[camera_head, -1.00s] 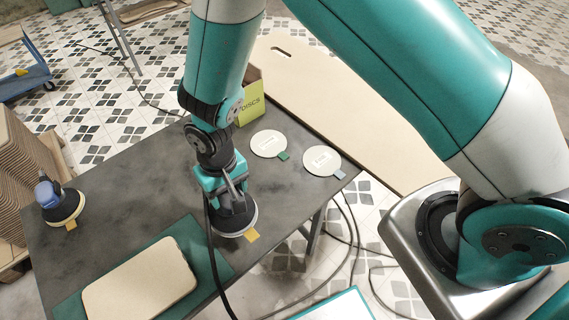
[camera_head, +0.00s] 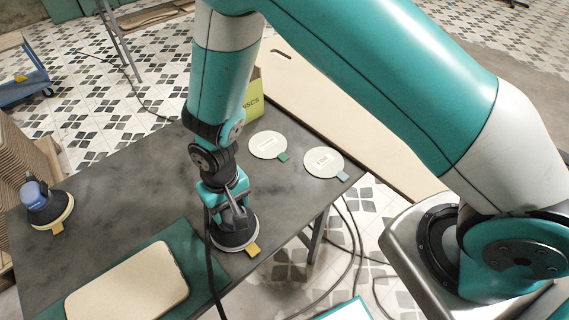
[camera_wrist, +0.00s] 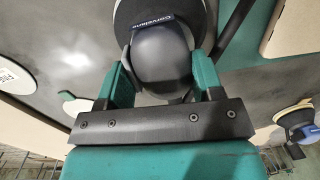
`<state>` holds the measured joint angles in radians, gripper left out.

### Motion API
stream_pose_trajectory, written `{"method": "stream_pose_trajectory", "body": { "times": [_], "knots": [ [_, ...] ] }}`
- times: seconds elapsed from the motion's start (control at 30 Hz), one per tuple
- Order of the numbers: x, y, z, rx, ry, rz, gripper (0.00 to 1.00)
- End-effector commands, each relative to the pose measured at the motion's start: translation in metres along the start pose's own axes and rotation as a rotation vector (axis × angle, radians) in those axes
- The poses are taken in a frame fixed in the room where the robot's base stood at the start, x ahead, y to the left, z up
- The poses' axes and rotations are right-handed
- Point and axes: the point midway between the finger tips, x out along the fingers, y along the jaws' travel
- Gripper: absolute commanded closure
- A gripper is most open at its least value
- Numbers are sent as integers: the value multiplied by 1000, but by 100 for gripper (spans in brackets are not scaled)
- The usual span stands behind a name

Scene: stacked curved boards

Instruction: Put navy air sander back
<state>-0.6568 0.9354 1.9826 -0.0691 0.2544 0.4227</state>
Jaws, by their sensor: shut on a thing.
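My gripper (camera_wrist: 163,85) is shut on a dark air sander (camera_wrist: 165,52), its fingers on either side of the rounded top. A navy label band crosses that top. In the head view this dark sander (camera_head: 233,228) is upright, with a pale disc and a yellow tab (camera_head: 253,249) at its base. It is over the table near the front edge; I cannot tell whether it touches. A second sander (camera_head: 38,197), blue on top, stands at the table's left end with a yellow tab beside it. It also shows in the wrist view (camera_wrist: 298,117).
The dark table (camera_head: 110,200) bears a pale board on a green mat (camera_head: 207,270) at front left. Two white discs (camera_head: 267,145) (camera_head: 322,162) with green and blue tabs lie at right. A green box (camera_head: 253,98) stands behind. A dark hose hangs from my arm side.

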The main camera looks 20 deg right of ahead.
Motion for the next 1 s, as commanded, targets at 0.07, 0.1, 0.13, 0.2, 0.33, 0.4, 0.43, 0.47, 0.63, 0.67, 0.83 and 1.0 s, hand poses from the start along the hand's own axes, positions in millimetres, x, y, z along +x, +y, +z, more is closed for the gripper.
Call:
{"method": "stream_pose_trajectory", "body": {
  "times": [0.07, 0.1, 0.13, 0.2, 0.33, 0.4, 0.43, 0.47, 0.63, 0.67, 0.83, 1.0],
  "knots": [
    [-1, 0, 0, 0, 2, -1, 50],
    [-1, 0, 0, 0, 2, -1, 50],
    [-1, 0, 0, 0, 2, -1, 50],
    [-1, 0, 0, 0, 1, -1, 50],
    [0, 0, 0, 0, 1, -1, 50],
    [2, 0, -1, 0, 1, -1, 50],
    [2, 0, -1, 0, 1, -1, 50],
    [3, 0, -1, 0, 1, -1, 50],
    [6, 0, -1, 0, 1, -1, 50],
    [6, 0, -1, 0, 1, -1, 50],
    [6, 0, -1, 0, 1, -1, 9],
    [6, 0, 0, 0, 0, 0, 9]
  ]
}}
